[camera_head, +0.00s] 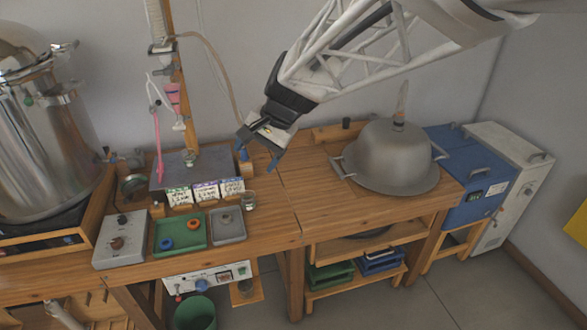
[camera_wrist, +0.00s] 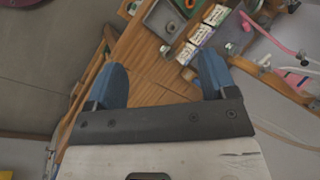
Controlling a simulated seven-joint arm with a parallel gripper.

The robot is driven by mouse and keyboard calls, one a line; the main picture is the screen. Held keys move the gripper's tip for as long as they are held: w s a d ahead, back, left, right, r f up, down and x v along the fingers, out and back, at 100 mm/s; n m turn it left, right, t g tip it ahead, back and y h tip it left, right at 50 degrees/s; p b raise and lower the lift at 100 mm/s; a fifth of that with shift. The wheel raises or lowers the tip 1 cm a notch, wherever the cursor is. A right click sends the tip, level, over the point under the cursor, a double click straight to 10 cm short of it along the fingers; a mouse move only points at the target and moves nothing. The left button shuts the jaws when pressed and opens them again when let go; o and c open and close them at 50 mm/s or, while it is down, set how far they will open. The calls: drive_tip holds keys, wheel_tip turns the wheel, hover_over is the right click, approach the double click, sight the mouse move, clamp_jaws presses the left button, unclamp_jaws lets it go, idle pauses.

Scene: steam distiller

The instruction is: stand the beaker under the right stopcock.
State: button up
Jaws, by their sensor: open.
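A small clear glass beaker (camera_head: 249,200) stands on the wooden bench at the right end of the grey tray. In the wrist view the beaker (camera_wrist: 165,49) appears small, ahead of the gap between the fingers. My gripper (camera_head: 260,152) is open and empty, above the bench and apart from the beaker; its two blue fingers (camera_wrist: 163,66) are spread in the wrist view. The glassware with pink liquid (camera_head: 173,98) hangs by the wooden post over a grey plate (camera_head: 208,162). A white stopcock (camera_head: 180,125) shows below the pink funnel; its details are too small to tell.
Several labelled cards (camera_head: 205,191) stand in front of the plate. A green tray (camera_head: 180,232), a grey tray (camera_head: 228,226) and a control box (camera_head: 120,240) lie along the front. A large steel pot (camera_head: 45,130) stands left, a domed pan (camera_head: 392,155) right. Bench between is clear.

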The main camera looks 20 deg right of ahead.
drive_tip(key=s+d+n+h, duration=0.2)
drive_tip(key=s+d+n, duration=0.1)
drive_tip(key=s, duration=0.8)
drive_tip(key=s+d+f+n+t+h, duration=0.1)
drive_tip(key=s+d+n+h, duration=0.2)
drive_tip(key=s, duration=0.9)
drive_tip(key=d, duration=0.3)
drive_tip(key=shift+f+n+h, duration=0.15)
drive_tip(key=shift+n+h, duration=0.15)
drive_tip(key=shift+n, duration=0.1)
